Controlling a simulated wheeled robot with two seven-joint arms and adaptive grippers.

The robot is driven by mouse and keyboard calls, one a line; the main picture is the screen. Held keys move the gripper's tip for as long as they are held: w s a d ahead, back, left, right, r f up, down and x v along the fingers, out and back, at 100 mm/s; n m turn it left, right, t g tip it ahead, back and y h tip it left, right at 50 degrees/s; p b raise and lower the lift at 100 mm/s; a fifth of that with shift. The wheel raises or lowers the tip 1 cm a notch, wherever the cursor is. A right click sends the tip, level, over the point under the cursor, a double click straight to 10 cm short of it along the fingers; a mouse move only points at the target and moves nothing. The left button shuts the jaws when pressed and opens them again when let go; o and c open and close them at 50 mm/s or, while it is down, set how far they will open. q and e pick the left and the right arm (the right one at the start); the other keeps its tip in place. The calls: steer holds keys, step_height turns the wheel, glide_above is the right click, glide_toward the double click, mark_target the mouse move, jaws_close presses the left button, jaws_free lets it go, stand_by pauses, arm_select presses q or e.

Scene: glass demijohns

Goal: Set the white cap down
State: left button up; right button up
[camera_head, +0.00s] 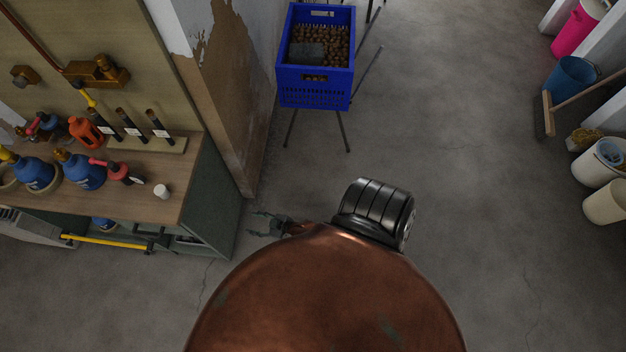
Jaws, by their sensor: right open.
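The white cap (161,191) stands on the wooden workbench top (150,208), near its front right corner. It is small and apart from the bottles beside it. My right gripper (262,224) is open and empty, with its fingers pointing left. It is to the right of the bench in the picture, with a clear gap between it and the cap. The rear of the gripper and part of its arm are hidden. My left gripper is not in view.
A blue crate (315,90) stands beyond the wall corner. Buckets (571,77) line the right side. The middle floor is clear.

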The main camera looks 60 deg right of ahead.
steer(key=s+d+f+g, duration=0.2)
steer(key=s+f+g, duration=0.2)
steer(key=s+f, duration=0.85)
steer(key=s+f+g, duration=0.2)
steer(key=s+f, duration=0.1)
steer(key=s, duration=0.7)
steer(key=s+d+f+g+h, duration=0.1)
steer(key=s+f+g, duration=0.2)
steer(key=s, duration=0.8)
steer(key=s+f+g, duration=0.3)
steer(key=s+f, duration=0.1)
steer(key=s, duration=0.7)
steer(key=shift+d+m, duration=0.35)
steer(key=shift+m, duration=0.05)
